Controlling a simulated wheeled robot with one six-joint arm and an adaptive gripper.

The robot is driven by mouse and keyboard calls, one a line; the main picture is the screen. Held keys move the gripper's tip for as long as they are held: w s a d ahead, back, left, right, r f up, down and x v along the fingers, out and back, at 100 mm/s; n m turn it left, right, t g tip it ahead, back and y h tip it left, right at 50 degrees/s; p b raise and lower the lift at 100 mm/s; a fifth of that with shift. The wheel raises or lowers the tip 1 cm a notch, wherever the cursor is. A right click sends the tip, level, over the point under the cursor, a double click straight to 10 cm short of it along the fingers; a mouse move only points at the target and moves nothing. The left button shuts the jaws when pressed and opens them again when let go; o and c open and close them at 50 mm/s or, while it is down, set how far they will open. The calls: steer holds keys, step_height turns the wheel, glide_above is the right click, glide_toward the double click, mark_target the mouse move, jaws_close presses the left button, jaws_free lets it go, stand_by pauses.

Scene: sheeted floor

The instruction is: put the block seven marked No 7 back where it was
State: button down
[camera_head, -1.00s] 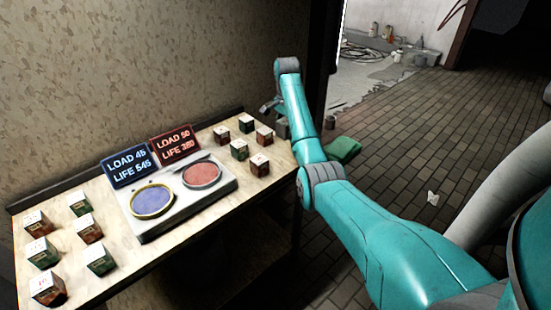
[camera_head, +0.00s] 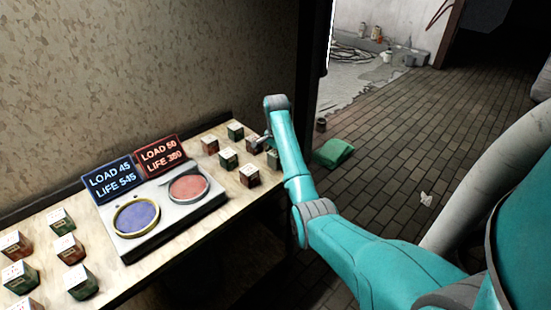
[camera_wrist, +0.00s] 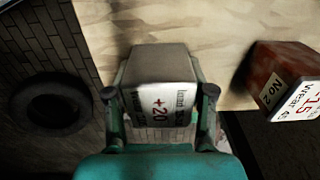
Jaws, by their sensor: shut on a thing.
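In the wrist view my gripper (camera_wrist: 159,98) is shut on a grey-sided block (camera_wrist: 160,65) with a white label reading "+20". Its number does not show, so I cannot tell whether it is No 7. The block is at the table's edge, with floor beside it; I cannot tell whether it touches the table. A red block marked No 2 (camera_wrist: 275,82) stands to its right, apart. In the head view my gripper (camera_head: 264,142) is at the table's right end, partly hidden by my arm. Several other blocks, such as one at the front (camera_head: 249,177), stand to its left.
The table (camera_head: 185,232) holds a device with a blue dish (camera_head: 137,218) and a red dish (camera_head: 189,188). Screens read LOAD 45, LIFE 545 and LOAD 50, LIFE 380. More blocks (camera_head: 68,250) stand at left. A green bundle (camera_head: 333,152) lies on the floor.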

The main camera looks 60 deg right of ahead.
steer(key=shift+c, duration=2)
jaws_free()
steer(key=shift+f, duration=0.1)
